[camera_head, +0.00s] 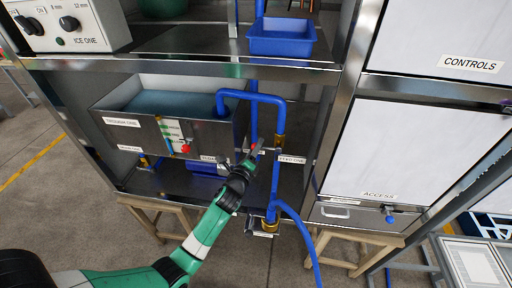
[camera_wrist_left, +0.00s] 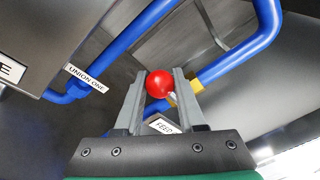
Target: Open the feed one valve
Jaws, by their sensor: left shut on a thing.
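The feed one valve has a red ball knob (camera_wrist_left: 160,84), which also shows small in the head view (camera_head: 254,147). My left gripper (camera_wrist_left: 160,92) has its two grey fingers on either side of this knob and is shut on it. In the head view my left gripper (camera_head: 256,150) reaches up to the valve from below. The brass valve body (camera_head: 279,141) sits on the blue feed pipe (camera_head: 276,178), beside the FEED ONE label (camera_head: 291,159). In the wrist view the FEED label (camera_wrist_left: 163,125) is partly hidden by the gripper. My right gripper is not in view.
The metal trough (camera_head: 120,128) stands left of the valve, with another red knob (camera_head: 186,148) on its front. A blue pipe (camera_head: 250,95) bends over its right edge. A blue tray (camera_head: 282,38) sits on the shelf above. A lower brass fitting (camera_head: 270,225) is below the valve.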

